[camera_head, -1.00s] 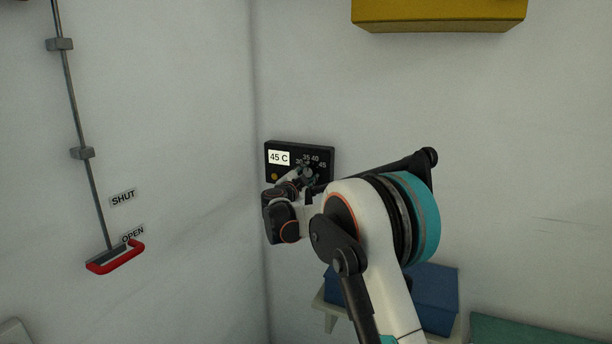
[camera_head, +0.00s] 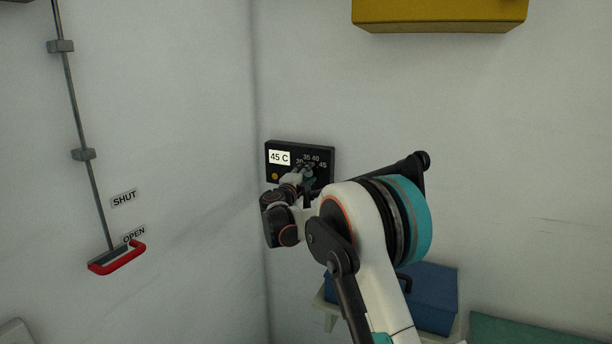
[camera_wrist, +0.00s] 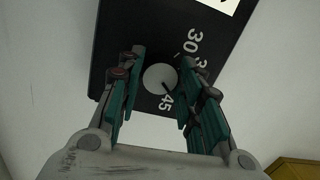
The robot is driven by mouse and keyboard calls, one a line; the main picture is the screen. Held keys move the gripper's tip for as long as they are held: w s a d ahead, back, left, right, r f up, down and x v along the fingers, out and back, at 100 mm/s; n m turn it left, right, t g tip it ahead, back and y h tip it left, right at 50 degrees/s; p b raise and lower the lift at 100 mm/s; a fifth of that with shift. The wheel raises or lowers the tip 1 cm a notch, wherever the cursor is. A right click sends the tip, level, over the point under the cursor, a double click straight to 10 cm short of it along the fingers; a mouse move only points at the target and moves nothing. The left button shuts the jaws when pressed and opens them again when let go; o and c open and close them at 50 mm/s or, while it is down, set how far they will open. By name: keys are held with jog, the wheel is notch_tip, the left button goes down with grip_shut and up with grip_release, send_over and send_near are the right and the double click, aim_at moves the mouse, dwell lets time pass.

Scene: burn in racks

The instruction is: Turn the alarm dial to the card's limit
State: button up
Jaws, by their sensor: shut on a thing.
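The black alarm panel (camera_head: 327,172) is on the wall near the corner. Its white card (camera_head: 279,158) reads "45 C". Scale numbers, including 35, 40 and 45, show at its right. The round grey alarm dial (camera_wrist: 158,78) shows between my fingers in the wrist view. A short dark mark on the dial's lower right points towards the "45" or close to it; I cannot tell if it lines up exactly. My gripper (camera_wrist: 160,70) is shut on the dial, one finger on each side. In the head view my gripper (camera_head: 305,174) partly hides the dial.
An amber spot (camera_head: 275,176) is at the panel's lower left. A red handle (camera_head: 118,259) on a rod is on the left wall, by SHUT and OPEN labels. A yellow box (camera_head: 440,18) is above, and a blue box (camera_head: 436,292) is below right.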

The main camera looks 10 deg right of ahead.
dwell(0.4)
jog(key=o, duration=1.1)
jog(key=shift+c, duration=0.2)
jog(key=v, duration=1.2)
jog(key=shift+f, duration=0.1)
